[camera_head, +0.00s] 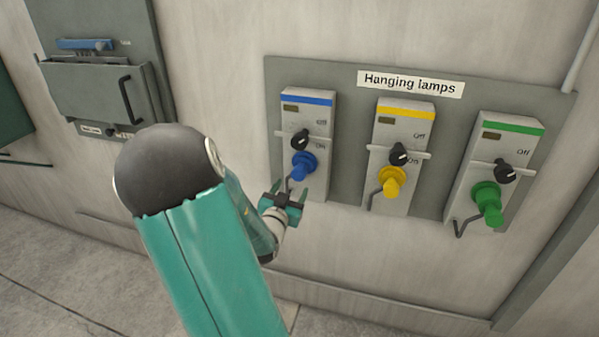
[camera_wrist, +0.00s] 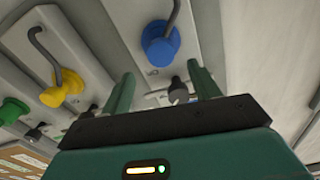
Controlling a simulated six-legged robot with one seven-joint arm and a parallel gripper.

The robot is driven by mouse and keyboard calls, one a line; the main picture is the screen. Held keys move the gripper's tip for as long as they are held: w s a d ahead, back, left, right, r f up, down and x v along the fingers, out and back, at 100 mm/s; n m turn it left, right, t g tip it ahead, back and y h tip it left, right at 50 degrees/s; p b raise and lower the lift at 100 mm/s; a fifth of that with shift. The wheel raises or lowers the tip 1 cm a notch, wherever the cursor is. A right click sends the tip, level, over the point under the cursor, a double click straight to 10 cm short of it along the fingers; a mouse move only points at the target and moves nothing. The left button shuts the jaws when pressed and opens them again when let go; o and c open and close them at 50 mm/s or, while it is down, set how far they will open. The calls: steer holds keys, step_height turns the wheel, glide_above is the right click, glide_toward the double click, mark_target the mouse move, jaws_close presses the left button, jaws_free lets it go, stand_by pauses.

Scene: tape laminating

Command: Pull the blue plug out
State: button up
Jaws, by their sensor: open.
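The blue plug (camera_head: 303,165) sits in the blue-striped switch box (camera_head: 312,110), the leftmost of three, below a black knob (camera_head: 300,137). My gripper (camera_head: 284,193) is open and empty, just below and to the left of the blue plug in the head view. The wrist view also shows the blue plug (camera_wrist: 160,44), with a grey bent hook beside it. There the two green fingers of my gripper (camera_wrist: 161,72) stand apart, with the plug beyond the tips. I see no contact between fingers and plug.
The yellow plug (camera_head: 391,182) and green plug (camera_head: 488,203) sit in boxes to the right, each with a knob and bent hook. The grey panel (camera_head: 350,150) is labelled "Hanging lamps". A grey wall unit with a handle (camera_head: 125,100) is at left.

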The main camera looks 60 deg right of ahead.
mark_target(297, 176)
steer(key=d, duration=0.3)
steer(key=w+d, duration=0.1)
steer(key=d, duration=0.5)
steer(key=shift+w+d, duration=0.3)
steer(key=shift+d, duration=0.1)
jaws_close()
steer(key=shift+s+a, duration=0.2)
steer(key=shift+a, duration=1.05)
steer(key=shift+s+a, duration=0.15)
steer(key=shift+a, duration=1.05)
jaws_free()
steer(key=shift+a, duration=0.2)
steer(key=shift+d, duration=0.1)
steer(key=shift+d, duration=0.1)
